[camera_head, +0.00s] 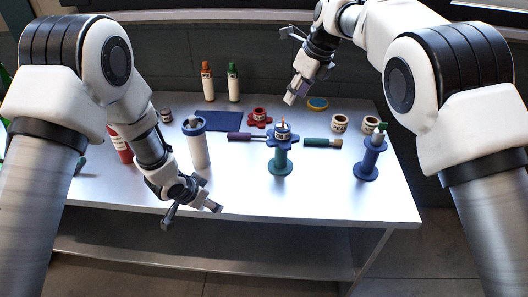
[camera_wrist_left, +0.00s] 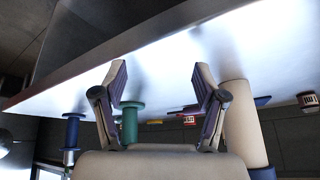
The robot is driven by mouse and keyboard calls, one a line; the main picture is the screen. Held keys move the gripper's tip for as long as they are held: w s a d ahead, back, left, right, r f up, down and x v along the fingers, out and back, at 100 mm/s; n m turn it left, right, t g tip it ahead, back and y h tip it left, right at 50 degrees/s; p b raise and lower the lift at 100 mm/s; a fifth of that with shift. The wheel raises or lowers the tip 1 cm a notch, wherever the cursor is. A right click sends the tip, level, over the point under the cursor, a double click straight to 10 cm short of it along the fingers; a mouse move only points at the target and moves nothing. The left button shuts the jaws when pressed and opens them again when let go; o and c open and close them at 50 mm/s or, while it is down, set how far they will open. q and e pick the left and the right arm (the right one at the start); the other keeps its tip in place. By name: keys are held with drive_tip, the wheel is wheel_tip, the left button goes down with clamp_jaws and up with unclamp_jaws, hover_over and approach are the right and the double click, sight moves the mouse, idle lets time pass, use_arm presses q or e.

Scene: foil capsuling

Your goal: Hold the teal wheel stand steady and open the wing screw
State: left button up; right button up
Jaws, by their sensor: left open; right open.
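The teal wheel stand (camera_head: 281,164) stands upright near the middle of the table. A dark blue lobed piece (camera_head: 283,141) sits at its top, with a small labelled jar (camera_head: 283,132) there. I cannot tell the wing screw apart at this size. My left gripper (camera_head: 191,212) is open and empty at the table's front edge, left of the stand. In the left wrist view the stand (camera_wrist_left: 130,122) shows beyond the open fingers (camera_wrist_left: 161,88), apart from them. My right gripper (camera_head: 291,66) is open and empty, raised above the back of the table.
A white bottle with a blue collar (camera_head: 199,150) stands behind my left gripper. A blue stand (camera_head: 369,160) is at the right. A purple-handled tool (camera_head: 240,136) and a green-handled tool (camera_head: 320,142) lie beside the teal stand. The front right of the table is clear.

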sight(277, 151)
use_arm(q)
drive_tip(key=w+d+t+h, duration=0.1)
drive_tip(key=w+d, duration=0.1)
drive_tip(key=w+d+r, duration=0.1)
drive_tip(key=w+d, duration=0.1)
drive_tip(key=w, duration=0.1)
drive_tip(key=w+d+r+t+h, duration=0.1)
drive_tip(key=w+d, duration=0.1)
drive_tip(key=shift+w+d+r+m+t+h, duration=0.1)
drive_tip(key=shift+w+r+m+t+h, duration=0.1)
drive_tip(key=shift+m+t+h, duration=0.15)
drive_tip(key=w+d+r+h, duration=0.1)
drive_tip(key=w+d, duration=0.1)
drive_tip(key=d, duration=0.1)
drive_tip(key=w+d+r+m+t+h, duration=0.1)
drive_tip(key=w+d+h, duration=0.1)
drive_tip(key=d, duration=0.1)
drive_tip(key=w+d+r+t+h, duration=0.1)
drive_tip(key=d+r, duration=0.1)
drive_tip(key=shift+w+d+r+m, duration=0.1)
drive_tip(key=shift+w+d+m, duration=0.15)
drive_tip(key=shift+w+d, duration=0.35)
drive_tip(key=shift+d, duration=0.05)
drive_tip(key=x, duration=0.6)
drive_tip(key=shift+w+d+f, duration=0.2)
drive_tip(key=shift+w, duration=0.05)
clamp_jaws()
